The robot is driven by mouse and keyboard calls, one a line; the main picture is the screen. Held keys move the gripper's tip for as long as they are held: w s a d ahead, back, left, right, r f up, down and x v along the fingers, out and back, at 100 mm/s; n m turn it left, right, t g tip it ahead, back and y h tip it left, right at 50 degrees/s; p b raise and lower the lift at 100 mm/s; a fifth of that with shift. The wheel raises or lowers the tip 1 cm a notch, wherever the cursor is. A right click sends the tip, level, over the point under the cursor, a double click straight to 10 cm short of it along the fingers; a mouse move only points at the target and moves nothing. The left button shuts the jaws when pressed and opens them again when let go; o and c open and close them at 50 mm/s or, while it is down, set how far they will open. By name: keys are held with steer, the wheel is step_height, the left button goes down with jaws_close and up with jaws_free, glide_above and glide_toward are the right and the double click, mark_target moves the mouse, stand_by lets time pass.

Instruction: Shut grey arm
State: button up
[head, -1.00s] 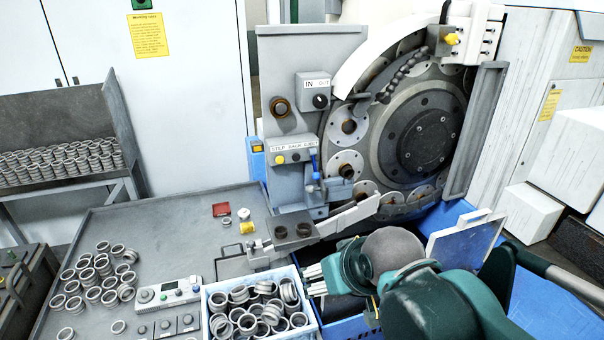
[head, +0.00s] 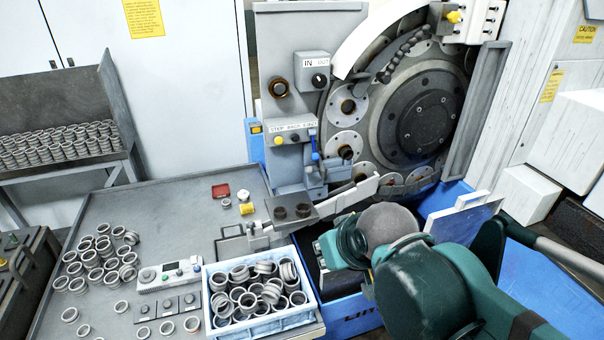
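A light grey arm (head: 345,197) slants up to the right from the grey block with two dark round holes (head: 292,212) to the front of the grinder's round dial. Its right end stands in front of the lower rim of the dial. My gripper (head: 319,256) is below this arm and right of the ring crate, apart from both as far as I can see. My green wrist hides most of the gripper, and its fingers are barely visible, so their opening does not show.
A white-blue crate of metal rings (head: 262,322) stands left of my gripper. A control box (head: 168,276) and loose rings (head: 100,258) lie on the grey table (head: 150,218). A grey upright panel (head: 474,120) stands right of the dial. A white-grey plate (head: 462,218) rises behind my arm.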

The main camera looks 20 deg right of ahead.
steer(key=w+d+n, duration=0.1)
steer(key=w, duration=0.2)
steer(key=w+d+n+h+b, duration=0.1)
steer(key=w, duration=0.2)
steer(key=w+d+f+n+t+h, duration=0.1)
steer(key=w, duration=0.3)
steer(key=shift+d, duration=0.35)
jaws_close()
steer(key=w+f+n+t+h+b, duration=0.35)
steer(key=w+n, duration=0.55)
steer(key=w, duration=1.1)
steer(key=w+a+f+n+t, duration=0.3)
steer(key=w+a+f+n, duration=0.2)
steer(key=w+n, duration=0.1)
steer(key=shift+w+a+h+b, duration=0.2)
steer(key=shift+w+h+b, duration=0.25)
steer(key=shift+w, duration=0.15)
